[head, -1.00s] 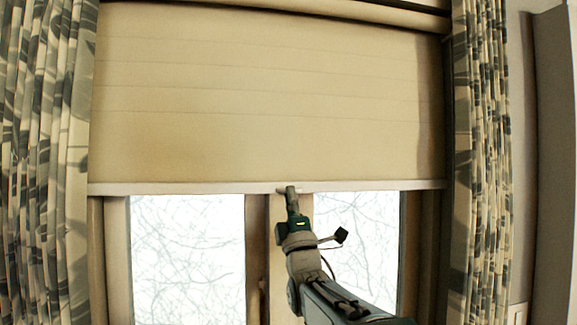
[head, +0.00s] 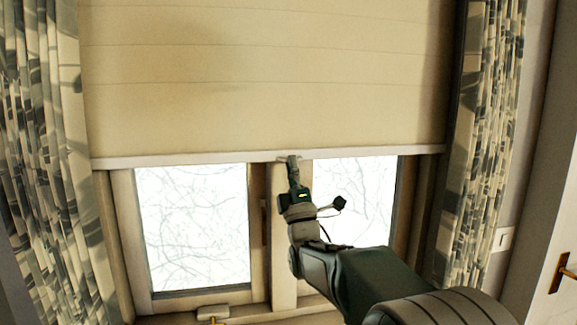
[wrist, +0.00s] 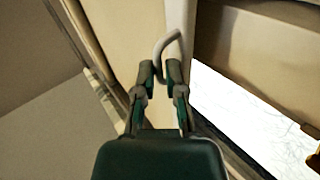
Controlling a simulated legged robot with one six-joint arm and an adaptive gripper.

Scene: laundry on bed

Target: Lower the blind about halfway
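The cream blind (head: 265,90) hangs over the upper part of the window, with its pale bottom bar (head: 200,160) across the upper part of the panes. My gripper (head: 292,160) reaches up to the middle of the bar. In the wrist view, a pale curved pull (wrist: 169,42) runs down between the tips of my gripper (wrist: 164,70), which look closed on it. The fingers hide the pull's lower end. The blind's top is out of the head view.
Patterned curtains hang at the left (head: 45,150) and right (head: 485,140). The window's two panes (head: 195,230) show below the bar, with a sill at the bottom. A light switch (head: 503,239) and a door handle (head: 561,273) are at the right.

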